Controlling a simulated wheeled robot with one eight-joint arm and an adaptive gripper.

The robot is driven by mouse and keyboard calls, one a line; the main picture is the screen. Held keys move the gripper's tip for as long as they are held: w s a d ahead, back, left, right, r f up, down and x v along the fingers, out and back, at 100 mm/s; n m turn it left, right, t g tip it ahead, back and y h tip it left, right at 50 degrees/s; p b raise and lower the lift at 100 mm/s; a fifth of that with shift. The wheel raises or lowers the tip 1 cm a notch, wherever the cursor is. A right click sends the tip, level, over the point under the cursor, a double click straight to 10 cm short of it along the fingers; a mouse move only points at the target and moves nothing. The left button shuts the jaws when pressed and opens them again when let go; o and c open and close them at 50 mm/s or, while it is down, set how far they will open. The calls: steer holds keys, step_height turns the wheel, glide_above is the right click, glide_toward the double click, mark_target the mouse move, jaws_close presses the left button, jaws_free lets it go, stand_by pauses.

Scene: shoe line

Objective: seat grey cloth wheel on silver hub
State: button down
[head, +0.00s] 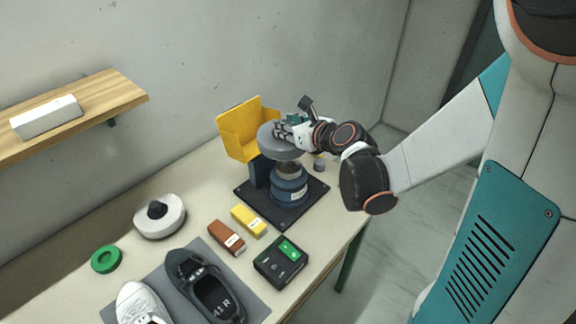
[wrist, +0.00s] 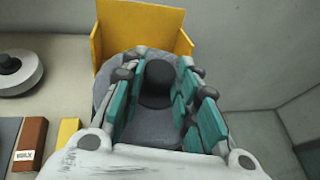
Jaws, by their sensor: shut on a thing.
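The grey cloth wheel (head: 270,146) is a thick disc with a dark central knob (wrist: 158,84). My gripper (head: 287,131) is shut on the wheel's knob from above; in the wrist view its teal-padded fingers (wrist: 160,100) stand on both sides of it. The wheel is about level, directly above the blue motor stand (head: 290,187). The silver hub (head: 289,169) shows only in part under the wheel, at the top of the stand. I cannot tell whether wheel and hub touch.
A yellow guard (head: 239,132) stands close behind the wheel. A black plate (head: 262,205) bears the stand.

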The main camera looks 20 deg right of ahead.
mark_target(299, 152)
steer(key=shift+s+d+f+b, duration=0.15)
steer(key=shift+s+f+b, duration=0.25)
steer(key=shift+f+b, duration=0.5)
steer(key=shift+s+d+f+b, duration=0.2)
steer(key=shift+s+f+b, duration=0.15)
steer(key=shift+f+b, duration=0.5)
steer(key=shift+s+d+f+b, duration=0.15)
steer(key=shift+s+f+b, duration=0.25)
steer(key=shift+f+b, duration=0.5)
steer(key=shift+f+b, duration=0.65)
steer(key=shift+f, duration=0.1)
steer(key=c, duration=1.5)
jaws_free()
steer(key=shift+s+r, duration=0.1)
steer(key=shift+p+v, duration=2.1)
steer(key=shift+v, duration=3.4)
